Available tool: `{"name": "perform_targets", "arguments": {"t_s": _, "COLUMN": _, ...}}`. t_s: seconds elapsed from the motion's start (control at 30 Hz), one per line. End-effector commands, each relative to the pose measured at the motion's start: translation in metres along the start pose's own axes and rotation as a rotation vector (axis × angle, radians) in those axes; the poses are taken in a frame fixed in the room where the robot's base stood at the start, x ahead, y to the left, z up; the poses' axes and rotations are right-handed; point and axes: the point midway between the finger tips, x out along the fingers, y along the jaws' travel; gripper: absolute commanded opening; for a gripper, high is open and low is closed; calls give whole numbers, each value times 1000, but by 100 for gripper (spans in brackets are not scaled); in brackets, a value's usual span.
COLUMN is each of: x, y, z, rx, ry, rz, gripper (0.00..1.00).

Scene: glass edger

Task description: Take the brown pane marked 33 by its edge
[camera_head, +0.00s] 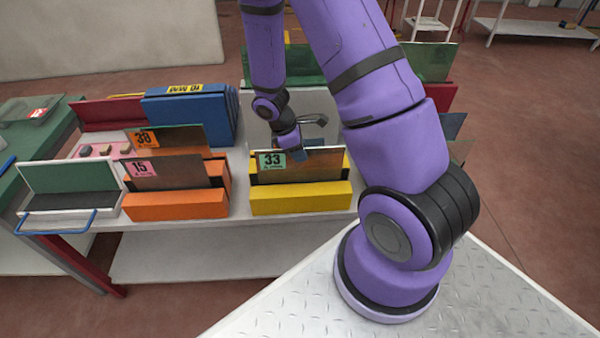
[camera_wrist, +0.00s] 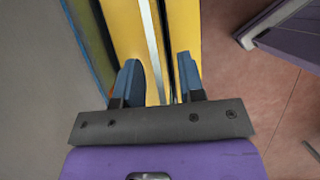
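The brown pane marked 33 (camera_head: 318,168) stands upright in a yellow slotted rack (camera_head: 300,200), with a green label at its upper left. My gripper (camera_head: 298,155) is above and behind the pane's top edge in the head view. In the wrist view my gripper (camera_wrist: 159,66) is open, with its two blue fingers apart. The pane's thin pale edge (camera_wrist: 151,40) runs between the fingers, nearer the middle than either finger. I see no contact between a finger and the pane.
Orange racks to the left hold panes marked 15 (camera_head: 165,178) and 38 (camera_head: 185,138). A blue rack (camera_head: 190,118) stands behind them. A green pane (camera_head: 70,175) stands at the left end of the white shelf. Tall green panes (camera_head: 435,60) stand behind on the right.

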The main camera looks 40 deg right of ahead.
Motion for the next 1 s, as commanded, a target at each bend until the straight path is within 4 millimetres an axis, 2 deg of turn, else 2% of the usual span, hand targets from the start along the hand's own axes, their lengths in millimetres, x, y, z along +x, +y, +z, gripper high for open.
{"name": "perform_targets", "arguments": {"t_s": 0.1, "x": 6, "y": 0, "z": 0, "rx": 1, "ry": -1, "rz": 0, "gripper": 36}}
{"name": "perform_targets", "arguments": {"t_s": 0.33, "x": 6, "y": 0, "z": 0, "rx": 1, "ry": 0, "rz": 0, "gripper": 36}}
{"name": "perform_targets", "arguments": {"t_s": 0.5, "x": 6, "y": 0, "z": 0, "rx": 1, "ry": 0, "rz": 0, "gripper": 0}}
{"name": "perform_targets", "arguments": {"t_s": 1.0, "x": 2, "y": 1, "z": 2, "rx": 2, "ry": 1, "rz": 2, "gripper": 0}}
